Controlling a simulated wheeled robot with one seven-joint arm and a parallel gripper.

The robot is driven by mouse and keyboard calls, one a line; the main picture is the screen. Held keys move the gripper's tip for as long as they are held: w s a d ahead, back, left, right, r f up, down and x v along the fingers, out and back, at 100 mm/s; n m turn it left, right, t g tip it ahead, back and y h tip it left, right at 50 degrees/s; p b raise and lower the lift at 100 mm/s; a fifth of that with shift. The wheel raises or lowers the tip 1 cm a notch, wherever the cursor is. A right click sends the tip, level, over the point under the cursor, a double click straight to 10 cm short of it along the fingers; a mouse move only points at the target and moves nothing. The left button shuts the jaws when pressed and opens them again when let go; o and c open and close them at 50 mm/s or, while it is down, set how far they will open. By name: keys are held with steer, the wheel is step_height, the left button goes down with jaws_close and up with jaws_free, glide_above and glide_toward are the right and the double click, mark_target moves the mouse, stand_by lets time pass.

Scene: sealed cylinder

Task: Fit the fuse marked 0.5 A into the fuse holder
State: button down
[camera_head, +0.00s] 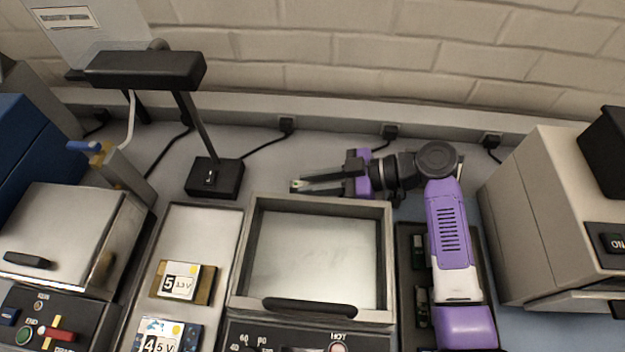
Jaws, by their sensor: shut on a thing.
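My gripper (297,186) is at the end of my purple and black arm, reaching left above the back edge of a square steel-topped unit. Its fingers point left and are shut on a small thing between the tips. That thing is too small to identify, and I cannot read any marking on it. I cannot make out a fuse marked 0.5 A or a fuse holder for certain anywhere in this view.
A black lamp (145,69) stands behind left. The square unit (313,258) has a black handle. My arm partly hides a dark tray (409,243). A beige machine (545,205) stands right.

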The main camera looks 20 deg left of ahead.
steer(key=shift+f, duration=0.1)
steer(key=c, duration=1.3)
jaws_free()
